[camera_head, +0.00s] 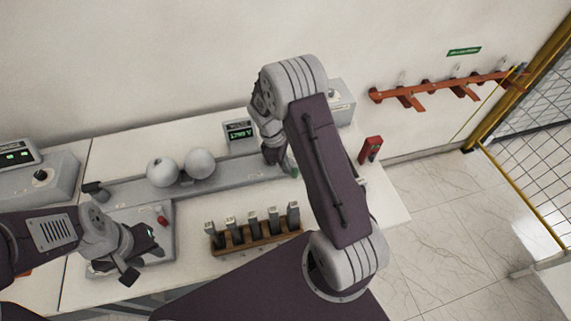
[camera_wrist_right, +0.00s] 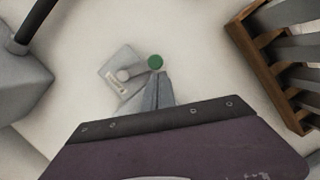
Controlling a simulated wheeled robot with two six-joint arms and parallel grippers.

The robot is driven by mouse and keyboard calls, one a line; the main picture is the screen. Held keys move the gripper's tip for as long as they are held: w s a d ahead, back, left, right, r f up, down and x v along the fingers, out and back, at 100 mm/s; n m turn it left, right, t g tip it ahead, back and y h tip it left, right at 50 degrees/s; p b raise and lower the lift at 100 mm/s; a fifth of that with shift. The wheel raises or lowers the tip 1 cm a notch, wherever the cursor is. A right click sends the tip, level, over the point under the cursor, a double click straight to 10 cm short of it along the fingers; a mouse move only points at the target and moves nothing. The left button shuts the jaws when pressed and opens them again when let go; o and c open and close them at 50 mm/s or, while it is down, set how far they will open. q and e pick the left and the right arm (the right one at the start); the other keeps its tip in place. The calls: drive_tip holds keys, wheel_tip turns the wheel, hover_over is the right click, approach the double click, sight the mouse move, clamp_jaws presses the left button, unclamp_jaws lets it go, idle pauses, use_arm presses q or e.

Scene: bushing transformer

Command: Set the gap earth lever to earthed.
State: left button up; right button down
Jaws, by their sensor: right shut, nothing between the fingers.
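The gap earth lever shows in the right wrist view as a round green knob (camera_wrist_right: 155,62) beside a small grey base plate (camera_wrist_right: 118,62) with a pale round pivot. In the head view the green knob (camera_head: 295,173) shows at the right end of the grey sphere-gap bench, partly hidden by my right arm. My right gripper (camera_wrist_right: 161,76) is shut and empty, its tips right by the knob. I cannot tell if they touch it. In the head view the right gripper (camera_head: 284,170) points down there. My left gripper (camera_head: 142,254) is open and empty above a grey control panel (camera_head: 165,215).
Two white spheres (camera_head: 182,167) stand on the bench. A wooden rack (camera_head: 255,242) with several grey pieces stands in front; its edge shows in the wrist view (camera_wrist_right: 265,45). A small display (camera_head: 238,131) stands behind. A red box (camera_head: 370,149) is at the right.

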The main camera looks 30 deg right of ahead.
drive_tip(key=shift+s, duration=0.1)
drive_tip(key=shift+d+n, duration=0.1)
drive_tip(key=shift+n, duration=0.3)
drive_tip(key=shift+s, duration=0.25)
drive_tip(key=shift+s+d+r+n+t+h+p, duration=0.15)
drive_tip(key=shift+s+d+n+p, duration=0.25)
drive_tip(key=shift+n, duration=0.45)
drive_tip(key=shift+s+d+f+n+t+h+p, duration=0.15)
drive_tip(key=shift+s+d+n+t+p, duration=0.15)
drive_tip(key=shift+n, duration=0.55)
drive_tip(key=n, duration=0.1)
drive_tip(key=d+n, duration=0.1)
drive_tip(key=shift+s+d+n+t+p, duration=0.15)
drive_tip(key=shift+s+n+t+p, duration=0.1)
drive_tip(key=shift+s+n+p, duration=0.1)
drive_tip(key=shift+s+d, duration=0.1)
drive_tip(key=shift+d, duration=0.2)
